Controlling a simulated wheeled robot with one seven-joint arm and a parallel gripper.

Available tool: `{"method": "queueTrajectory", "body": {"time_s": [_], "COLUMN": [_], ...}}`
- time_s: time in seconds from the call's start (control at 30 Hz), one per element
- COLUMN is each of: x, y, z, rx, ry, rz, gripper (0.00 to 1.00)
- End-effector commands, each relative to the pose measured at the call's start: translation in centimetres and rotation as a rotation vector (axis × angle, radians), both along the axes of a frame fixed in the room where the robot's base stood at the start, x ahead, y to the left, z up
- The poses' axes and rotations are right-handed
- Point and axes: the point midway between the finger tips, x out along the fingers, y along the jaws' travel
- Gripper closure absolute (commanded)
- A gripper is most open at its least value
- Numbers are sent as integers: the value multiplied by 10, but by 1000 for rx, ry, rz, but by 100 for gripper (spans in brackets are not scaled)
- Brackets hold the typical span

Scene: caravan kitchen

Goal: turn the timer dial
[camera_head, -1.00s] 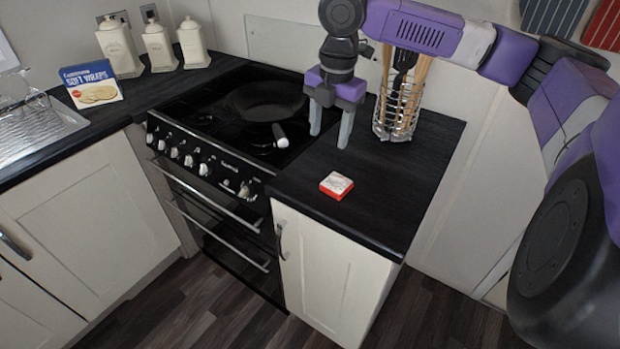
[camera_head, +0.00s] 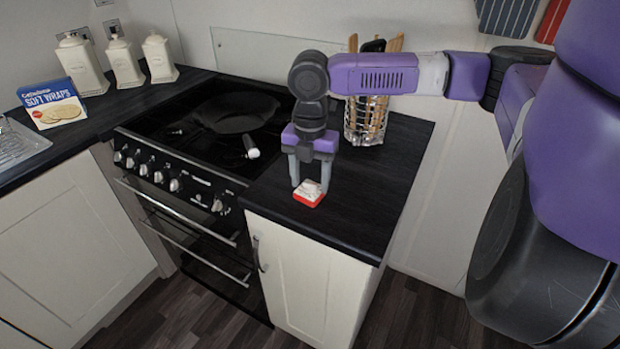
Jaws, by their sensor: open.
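The timer is a small square block with a red base and a white top (camera_head: 308,195). It lies on the dark worktop (camera_head: 365,205) right of the stove, near the front edge. My gripper (camera_head: 310,184) points down at the timer with its two grey fingers apart, one toward each side of it. The fingertips are low, at about the timer's top or just behind it. I cannot tell whether they touch it. The dial's markings are too small to make out.
A wire utensil holder (camera_head: 366,122) stands behind my gripper, close to my arm. The black stove (camera_head: 215,125) is to the left, with a pan (camera_head: 238,112) on it. The worktop right of the timer is clear.

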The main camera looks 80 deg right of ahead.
Motion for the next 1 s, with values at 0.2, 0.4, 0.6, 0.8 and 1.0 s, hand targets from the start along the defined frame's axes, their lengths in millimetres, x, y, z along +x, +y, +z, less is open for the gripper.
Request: {"method": "queueTrajectory", "body": {"time_s": [0.2,0.4,0.6,0.8,1.0], "x": [0,0,0,1,0], "y": [0,0,1,1,0], "z": [0,0,2,3,0], "rx": [0,0,2,5,0], "ry": [0,0,-1,-2,-1], "rz": [0,0,-25,-170,-241], "gripper": [58,97,100,100,100]}}
